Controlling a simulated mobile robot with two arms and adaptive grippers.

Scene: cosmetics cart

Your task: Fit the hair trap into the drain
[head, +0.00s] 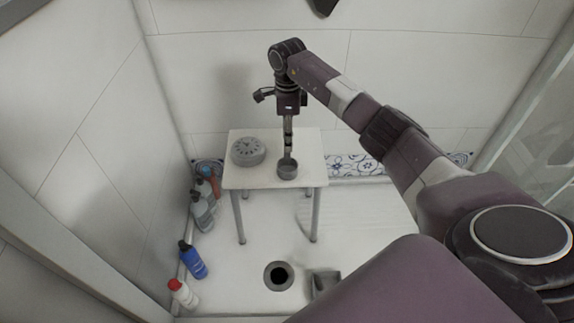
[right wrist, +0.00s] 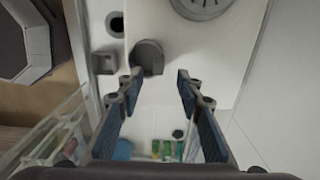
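The hair trap appears to be the small grey cup (head: 288,171) with an upright tab, standing on the white stool near its front edge. It also shows in the right wrist view (right wrist: 148,57), just beyond the fingertips. My right gripper (head: 288,150) points down right above the cup. In the right wrist view the two blue-padded fingers (right wrist: 158,78) are apart with nothing between them; I cannot tell whether they touch the cup. The drain (head: 279,275) is a dark round hole with a grey rim in the shower floor, in front of the stool. My left gripper is out of view.
A round grey slotted cover (head: 248,151) lies on the stool (head: 243,179), left of the cup. A grey square piece (head: 325,283) sits on the floor right of the drain. Several bottles, including a blue one (head: 193,260), stand along the left wall.

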